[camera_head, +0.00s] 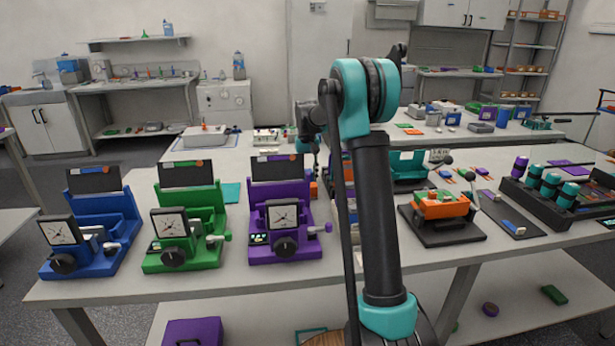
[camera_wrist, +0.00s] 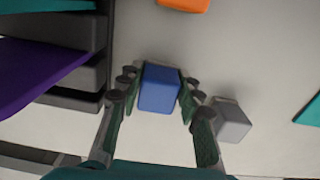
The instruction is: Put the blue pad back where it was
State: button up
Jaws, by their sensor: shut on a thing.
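The blue pad (camera_wrist: 159,88) is a small rectangular block in the middle of the wrist view. My gripper (camera_wrist: 159,80) has its two fingers on either side of the pad and is shut on it. Whether the pad touches the table surface or hangs just above it, I cannot tell. In the head view my gripper (camera_head: 308,147) is a small dark shape over the far part of the table, partly behind my arm. The pad cannot be made out in that view.
A grey block (camera_wrist: 230,120) lies close to the right finger. An orange block (camera_wrist: 184,4) is at the top edge. A dark device with a purple part (camera_wrist: 40,75) stands close on the left. Blue (camera_head: 90,230), green (camera_head: 190,225) and purple (camera_head: 285,220) dial stations line the front table.

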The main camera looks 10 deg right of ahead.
aim_at(307, 172)
jog(key=shift+f, duration=0.15)
jog(key=o, duration=1.1)
notch_tip(307, 172, up, 12)
jog(key=shift+a+r, duration=0.1)
jog(key=shift+r, duration=0.1)
